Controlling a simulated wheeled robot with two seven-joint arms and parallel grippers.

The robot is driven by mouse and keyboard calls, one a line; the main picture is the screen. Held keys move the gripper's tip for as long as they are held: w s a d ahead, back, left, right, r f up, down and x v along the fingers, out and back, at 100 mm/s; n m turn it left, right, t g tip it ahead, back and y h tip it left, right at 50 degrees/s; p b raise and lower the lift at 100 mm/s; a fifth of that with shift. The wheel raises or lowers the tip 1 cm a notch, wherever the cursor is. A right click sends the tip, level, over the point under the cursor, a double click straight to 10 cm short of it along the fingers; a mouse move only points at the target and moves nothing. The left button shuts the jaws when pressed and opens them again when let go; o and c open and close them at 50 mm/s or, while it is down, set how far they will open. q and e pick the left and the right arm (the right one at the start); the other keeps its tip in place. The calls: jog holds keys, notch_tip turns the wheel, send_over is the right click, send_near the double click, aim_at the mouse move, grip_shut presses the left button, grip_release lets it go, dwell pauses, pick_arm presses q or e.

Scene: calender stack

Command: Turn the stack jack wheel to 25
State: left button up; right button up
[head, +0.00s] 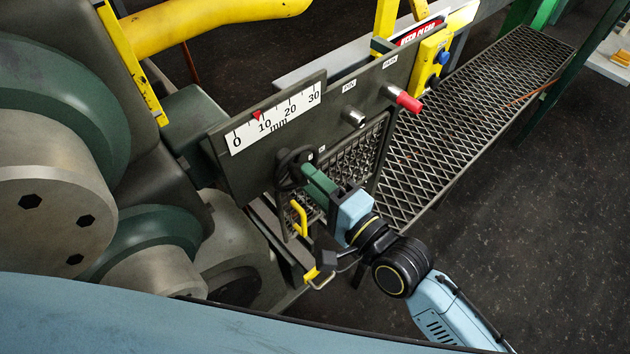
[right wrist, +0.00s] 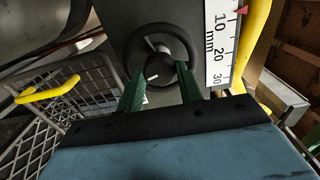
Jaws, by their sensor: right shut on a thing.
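The stack jack wheel (head: 287,167) is a dark round handwheel on the grey panel below the millimetre scale (head: 275,117). In the right wrist view the wheel (right wrist: 160,35) shows as a dark ring with a pale mark at its hub. A red pointer (head: 257,115) on the scale stands close to the 10 mark. My right gripper (head: 309,177) has green fingers and is shut on the wheel; its fingertips reach the wheel's lower part in the wrist view (right wrist: 160,78). The fingers hide part of the rim. My left gripper is out of view.
A red-tipped knob (head: 404,100) and a bare metal knob (head: 354,119) stick out from the panel right of the wheel. A yellow handle (head: 299,217) sits on the mesh guard below. Large rollers (head: 50,200) fill the left. A mesh walkway (head: 470,125) runs behind.

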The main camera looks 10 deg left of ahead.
jog(key=o, duration=1)
jog(key=v, duration=1.3)
jog(key=shift+b, duration=0.4)
jog(key=shift+s+d, duration=0.1)
